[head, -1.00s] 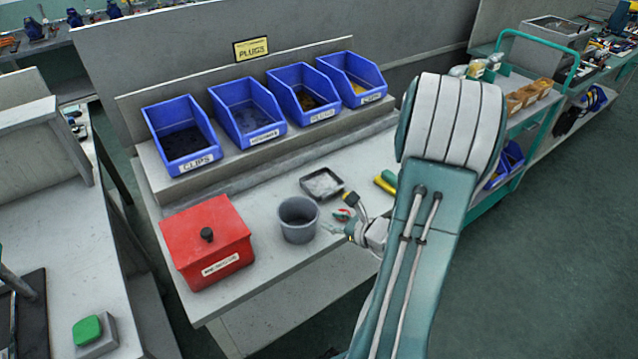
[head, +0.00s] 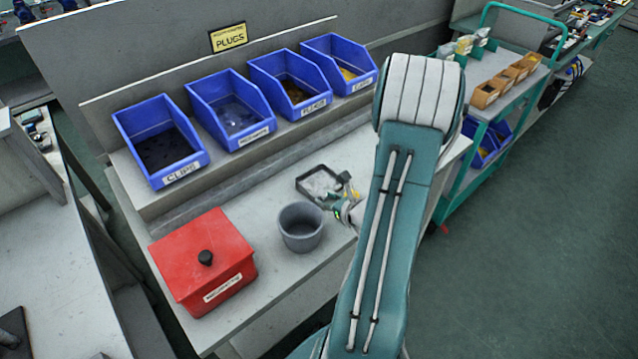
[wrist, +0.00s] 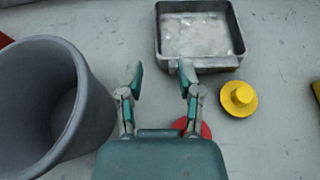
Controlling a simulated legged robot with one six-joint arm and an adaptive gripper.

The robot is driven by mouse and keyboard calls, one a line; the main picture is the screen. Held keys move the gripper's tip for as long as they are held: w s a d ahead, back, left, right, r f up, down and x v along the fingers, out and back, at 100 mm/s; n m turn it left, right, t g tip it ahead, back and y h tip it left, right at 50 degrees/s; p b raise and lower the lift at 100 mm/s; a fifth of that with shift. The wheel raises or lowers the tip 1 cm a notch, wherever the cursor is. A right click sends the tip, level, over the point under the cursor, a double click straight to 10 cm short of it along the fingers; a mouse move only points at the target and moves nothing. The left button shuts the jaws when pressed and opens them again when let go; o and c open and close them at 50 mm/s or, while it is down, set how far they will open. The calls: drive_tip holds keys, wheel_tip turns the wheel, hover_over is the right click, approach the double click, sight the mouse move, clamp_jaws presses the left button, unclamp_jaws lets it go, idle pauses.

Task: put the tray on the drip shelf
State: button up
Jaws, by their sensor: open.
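The tray (head: 318,184) is a small dark grey square dish with a pale, shiny floor, lying on the bench behind the grey cup. In the wrist view the tray (wrist: 158,36) is at the top, right of centre, with a short handle tab on its near side. My gripper (wrist: 161,78) is open and empty, just short of the tray. Its right fingertip shows close to the handle tab; I cannot tell whether they touch. In the head view my gripper (head: 346,198) is at the tray's near right corner, partly hidden by my arm. I cannot pick out a drip shelf for certain.
The grey cup (wrist: 62,110) stands close left of my gripper. A yellow knobbed piece (wrist: 238,98) lies right of it, and a red piece (wrist: 205,130) partly shows behind the right finger. A red lidded box (head: 204,262) and blue bins (head: 160,142) stand nearby.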

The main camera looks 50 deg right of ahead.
sight(307, 191)
drive_tip(key=x, duration=0.8)
drive_tip(key=shift+w+a+f, duration=0.1)
drive_tip(key=shift+w+a, duration=0.05)
drive_tip(key=shift+w, duration=0.25)
clamp_jaws()
